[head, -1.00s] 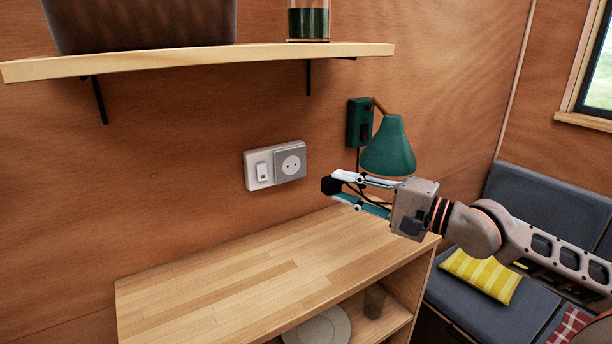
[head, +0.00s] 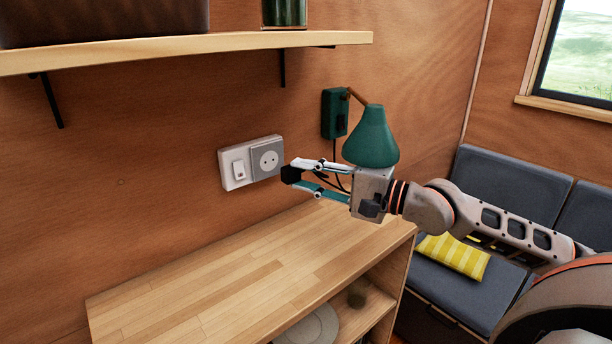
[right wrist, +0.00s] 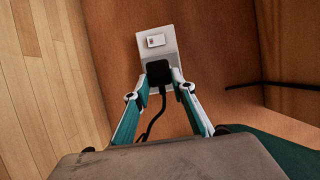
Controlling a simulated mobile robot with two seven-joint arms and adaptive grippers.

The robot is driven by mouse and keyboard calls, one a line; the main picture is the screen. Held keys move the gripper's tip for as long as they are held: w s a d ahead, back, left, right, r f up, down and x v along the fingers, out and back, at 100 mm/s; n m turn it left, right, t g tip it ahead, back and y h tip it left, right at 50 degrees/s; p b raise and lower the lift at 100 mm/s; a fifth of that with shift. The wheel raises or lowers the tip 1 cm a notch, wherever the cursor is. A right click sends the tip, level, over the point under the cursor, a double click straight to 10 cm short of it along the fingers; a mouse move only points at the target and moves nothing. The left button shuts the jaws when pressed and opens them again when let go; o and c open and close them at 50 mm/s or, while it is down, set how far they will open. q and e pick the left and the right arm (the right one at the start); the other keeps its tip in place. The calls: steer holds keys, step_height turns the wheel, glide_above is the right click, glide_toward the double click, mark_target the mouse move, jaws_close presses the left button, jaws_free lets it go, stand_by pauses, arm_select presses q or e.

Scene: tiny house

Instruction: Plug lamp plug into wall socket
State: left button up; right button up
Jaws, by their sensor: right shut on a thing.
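The black lamp plug (head: 291,174) is between the fingertips of my right gripper (head: 293,174), which is shut on it. The wall socket (head: 268,158) is the grey square with two holes, right of a white switch (head: 239,167) on one plate. In the head view the plug is close to the socket, a little right of and below it. In the right wrist view the plug (right wrist: 158,72) covers the socket face, and its black cord trails back; whether they touch is unclear. The green lamp (head: 371,138) hangs on the wall behind the gripper. My left gripper is not in view.
A wooden counter (head: 230,270) below the socket is bare on top. A wooden shelf (head: 190,52) is above, holding a dark container (head: 100,18) and a jar (head: 284,12). A grey bench with a yellow cushion (head: 453,255) is at right.

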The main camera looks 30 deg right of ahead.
steer(key=shift+w+a+r, duration=0.15)
steer(key=shift+w, duration=1.1)
steer(key=shift+w+a+p, duration=0.15)
steer(key=shift+w+p, duration=0.1)
steer(key=shift+w, duration=0.55)
steer(key=shift+w+a+p, duration=0.1)
steer(key=shift+w+p, duration=0.15)
steer(key=shift+w, duration=0.5)
steer(key=shift+b, duration=0.85)
steer(key=shift+f, duration=0.2)
stand_by(0.3)
steer(key=shift+w+b, duration=0.3)
steer(key=shift+w, duration=0.25)
stand_by(0.4)
steer(key=o, duration=1.1)
steer(key=shift+s, duration=0.1)
